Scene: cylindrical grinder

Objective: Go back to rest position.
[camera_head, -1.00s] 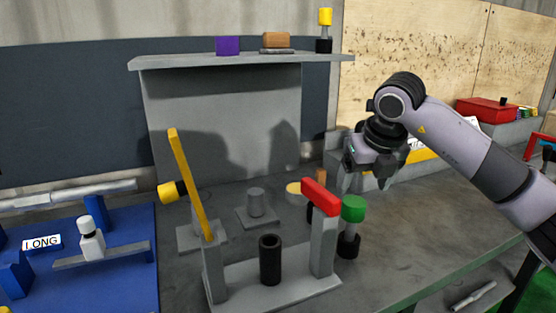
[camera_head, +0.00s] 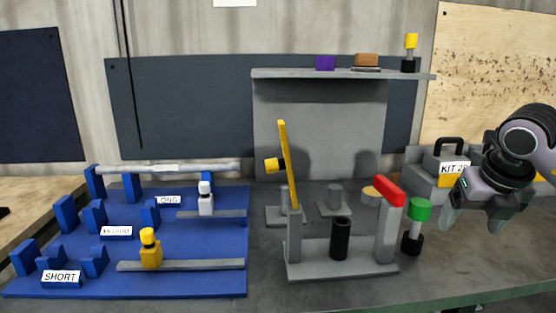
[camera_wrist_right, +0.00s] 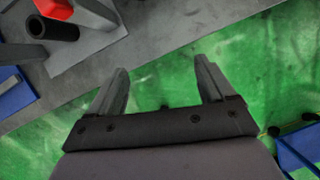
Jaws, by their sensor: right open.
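My right gripper (camera_head: 472,222) is at the right of the head view, to the right of the green-topped piece and in front of the grey kit box. Its two fingers are spread and point downward. In the right wrist view the gripper (camera_wrist_right: 160,88) is open with nothing between its fingers. Green floor and the edge of the grey table lie beyond the fingertips. My left gripper is in neither view.
The grey fixture (camera_head: 340,262) holds a black cylinder (camera_head: 340,238), a yellow bar (camera_head: 288,165) and a red block (camera_head: 389,191). A green-topped piece (camera_head: 419,210) stands beside it. A blue rack (camera_head: 200,275) fills the left. A grey shelf (camera_head: 300,73) is behind.

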